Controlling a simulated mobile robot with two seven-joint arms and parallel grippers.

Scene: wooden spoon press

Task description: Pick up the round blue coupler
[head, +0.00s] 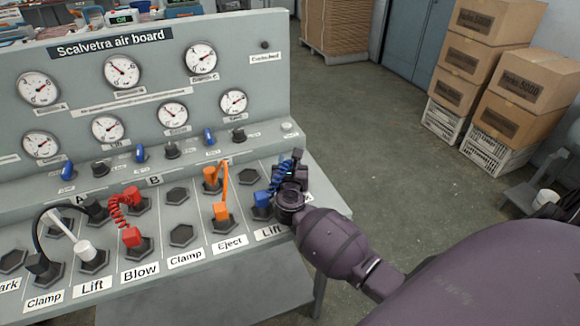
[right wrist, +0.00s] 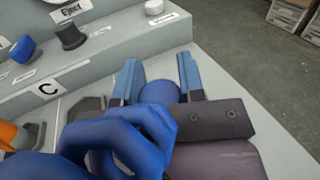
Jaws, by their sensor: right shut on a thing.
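The round blue coupler (right wrist: 158,92) shows in the right wrist view between the two blue-padded fingers of my right gripper (right wrist: 160,85). My gripper is shut on it, over the pale panel right of the "C" label. In the head view my right gripper (head: 296,165) is at the right end of the board, above the "Lift" column, and largely hides the coupler. A coiled blue hose (right wrist: 125,130) fills the front of the wrist view. In the head view the hose (head: 280,176) runs down to a blue end piece (head: 262,199) at the lower "Lift" socket. My left gripper is not in view.
An orange hose (head: 223,183) stands just left of my gripper in the "Eject" column. A red coiled hose (head: 118,207) and a black hose (head: 48,222) are further left. Gauges line the upright back panel (head: 265,85). Open floor (head: 375,160) lies to the right, with stacked boxes (head: 525,80) beyond.

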